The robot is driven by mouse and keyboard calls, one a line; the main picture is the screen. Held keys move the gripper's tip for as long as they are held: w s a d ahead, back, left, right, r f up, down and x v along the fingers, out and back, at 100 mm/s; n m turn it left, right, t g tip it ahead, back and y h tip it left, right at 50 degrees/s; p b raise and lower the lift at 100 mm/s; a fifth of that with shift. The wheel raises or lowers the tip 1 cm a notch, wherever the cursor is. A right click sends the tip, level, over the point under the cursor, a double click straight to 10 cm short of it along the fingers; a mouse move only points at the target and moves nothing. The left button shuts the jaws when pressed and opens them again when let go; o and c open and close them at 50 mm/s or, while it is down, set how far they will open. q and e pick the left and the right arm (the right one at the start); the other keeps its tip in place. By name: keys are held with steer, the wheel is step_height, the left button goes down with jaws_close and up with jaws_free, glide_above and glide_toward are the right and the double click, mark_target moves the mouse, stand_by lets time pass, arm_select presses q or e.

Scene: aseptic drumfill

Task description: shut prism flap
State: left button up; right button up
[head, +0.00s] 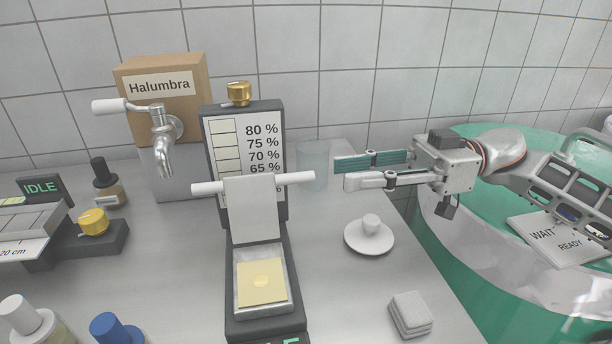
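The prism flap (253,208) is a pale plate with a white crossbar handle along its top. It stands raised, in front of the dark upright with the percent scale. Below it, the dark instrument base (264,328) holds a shallow tray with a yellow square (262,290) that bears a round pale spot; this area is uncovered. My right gripper (343,173) comes in from the right and points left. Its fingers are apart and empty, with the far finger's teal pad showing. Its tips are a little right of the crossbar's right end, not visibly touching it. My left gripper is out of view.
A clear beaker (313,165) stands behind the crossbar's right end. A white saucer (369,243) with a small knob and a stack of pale squares (410,313) are at right. A metal tap (164,135), bottles and a yellow-knobbed device (93,222) are at left.

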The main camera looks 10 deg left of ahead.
mark_target(310, 172)
steer(key=x, duration=0.7)
steer(key=shift+s+r, duration=0.1)
jaws_close()
